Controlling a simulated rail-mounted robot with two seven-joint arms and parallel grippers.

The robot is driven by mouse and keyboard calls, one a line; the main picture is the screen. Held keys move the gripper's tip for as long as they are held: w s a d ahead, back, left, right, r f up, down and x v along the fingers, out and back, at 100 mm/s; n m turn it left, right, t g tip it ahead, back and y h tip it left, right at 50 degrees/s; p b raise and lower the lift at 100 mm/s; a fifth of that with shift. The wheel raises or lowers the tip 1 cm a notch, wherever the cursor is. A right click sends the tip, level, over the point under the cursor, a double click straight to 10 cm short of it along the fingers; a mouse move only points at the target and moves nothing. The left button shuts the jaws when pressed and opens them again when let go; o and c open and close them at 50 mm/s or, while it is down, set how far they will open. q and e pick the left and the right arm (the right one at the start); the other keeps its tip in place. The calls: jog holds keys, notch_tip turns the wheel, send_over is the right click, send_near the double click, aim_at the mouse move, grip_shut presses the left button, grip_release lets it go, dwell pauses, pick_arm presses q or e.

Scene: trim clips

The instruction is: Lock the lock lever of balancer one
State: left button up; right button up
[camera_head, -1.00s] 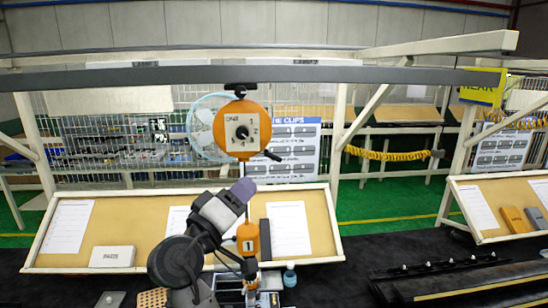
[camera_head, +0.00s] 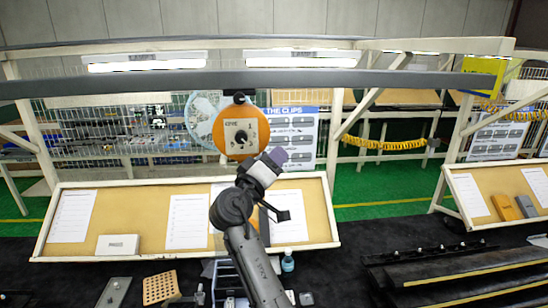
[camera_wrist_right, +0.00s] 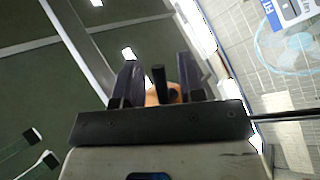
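Balancer one is the round orange housing (camera_head: 226,124) with a pale dial, hanging from the dark overhead beam. My right gripper (camera_head: 279,156) is raised at its lower right edge and covers the spot of the lock lever in the head view. In the right wrist view, a black bar that looks like the lock lever (camera_wrist_right: 159,83) stands between my two dark fingers, with orange housing (camera_wrist_right: 174,96) behind it. Gaps show on both sides of the bar, so the gripper looks open around it. The orange part below the balancer is mostly hidden by my right arm. My left gripper is not in view.
The dark beam (camera_head: 130,84) runs across above the work. A tan board (camera_head: 146,205) with paper sheets stands behind my arm. On the dark table are a perforated tan block (camera_head: 160,287), a small blue bottle (camera_head: 288,262) and black rails (camera_head: 455,275) at the right.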

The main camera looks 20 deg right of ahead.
jog(key=shift+c, duration=0.7)
grip_shut()
jog(key=shift+d+f+n+t+b, duration=0.15)
jog(key=shift+n+t+b, duration=0.55)
jog(key=shift+b, duration=0.5)
jog(key=shift+r+n+t+b, duration=0.4)
jog(key=shift+n+b, duration=0.1)
jog(key=shift+n, duration=0.6)
jog(key=shift+o, duration=0.7)
grip_release()
